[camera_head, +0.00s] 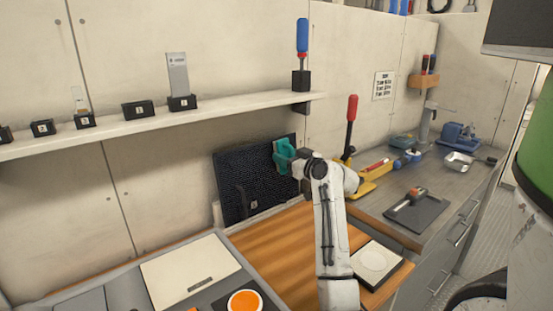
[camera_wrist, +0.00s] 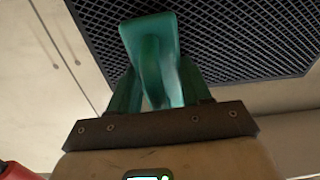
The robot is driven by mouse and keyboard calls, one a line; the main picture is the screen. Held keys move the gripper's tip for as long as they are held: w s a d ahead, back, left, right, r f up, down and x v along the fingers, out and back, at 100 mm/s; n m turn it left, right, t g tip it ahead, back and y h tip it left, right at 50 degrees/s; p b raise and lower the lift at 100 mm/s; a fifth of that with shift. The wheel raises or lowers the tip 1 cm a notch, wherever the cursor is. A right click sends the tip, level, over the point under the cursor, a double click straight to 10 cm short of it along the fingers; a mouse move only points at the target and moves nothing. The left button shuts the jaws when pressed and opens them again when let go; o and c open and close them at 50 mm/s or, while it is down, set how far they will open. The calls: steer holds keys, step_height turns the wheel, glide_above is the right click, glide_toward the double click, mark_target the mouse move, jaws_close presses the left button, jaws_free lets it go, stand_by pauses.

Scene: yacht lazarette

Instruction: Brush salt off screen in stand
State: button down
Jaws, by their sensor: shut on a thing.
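The screen (camera_head: 240,170) is a dark mesh panel that leans upright against the wall at the back of the wooden counter. Its mesh also fills the top of the wrist view (camera_wrist: 235,35). A small dark stand part with a pale label (camera_head: 253,205) shows at its lower front. My gripper (camera_head: 286,157) is at the screen's upper right side. It is shut on a teal, rounded piece (camera_wrist: 150,45), seemingly the brush, which overlaps the mesh in the wrist view. Bristles and contact with the mesh are hidden. I cannot make out salt on the screen.
A wall shelf (camera_head: 150,128) above holds small black numbered blocks and a blue-handled tool (camera_head: 302,40). A red-handled tool (camera_head: 350,125) stands right of my arm. Bare wood (camera_head: 275,245) lies below the screen.

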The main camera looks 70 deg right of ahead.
steer(key=shift+d, duration=0.25)
steer(key=shift+a, duration=0.1)
